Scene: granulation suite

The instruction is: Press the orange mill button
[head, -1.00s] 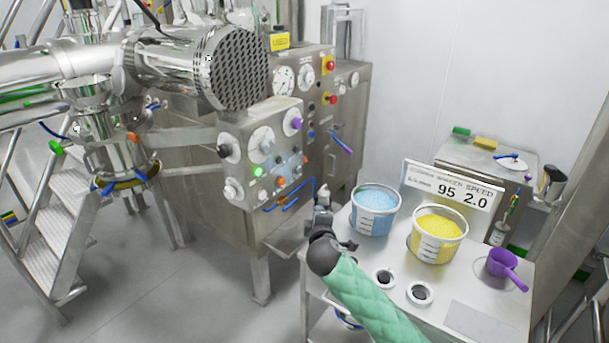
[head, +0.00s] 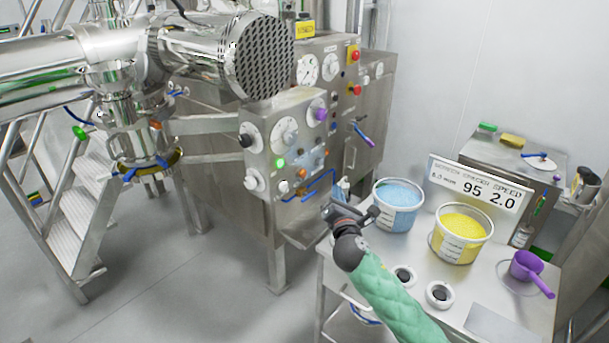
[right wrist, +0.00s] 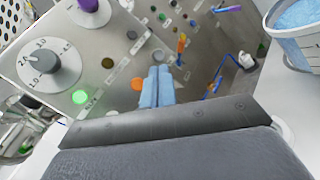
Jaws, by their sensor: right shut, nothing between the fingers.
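The orange button (head: 301,173) is on the lower front of the steel control panel, right of the lit green button (head: 279,163). In the right wrist view the orange button (right wrist: 138,83) is just left of my fingertips, with the green button (right wrist: 79,97) further left. My right gripper (head: 342,188) is shut and empty, in front of and to the right of the panel in the head view. Its light-blue fingers (right wrist: 157,88) point towards the panel in the right wrist view; no contact can be made out. My left gripper is not in view.
The panel also has white dials, a purple knob (head: 319,114) and blue tubing (head: 322,183). A bucket of blue granules (head: 397,220) and one of yellow granules (head: 460,252) stand on the table beside my right arm. A purple scoop (head: 526,266) lies further right.

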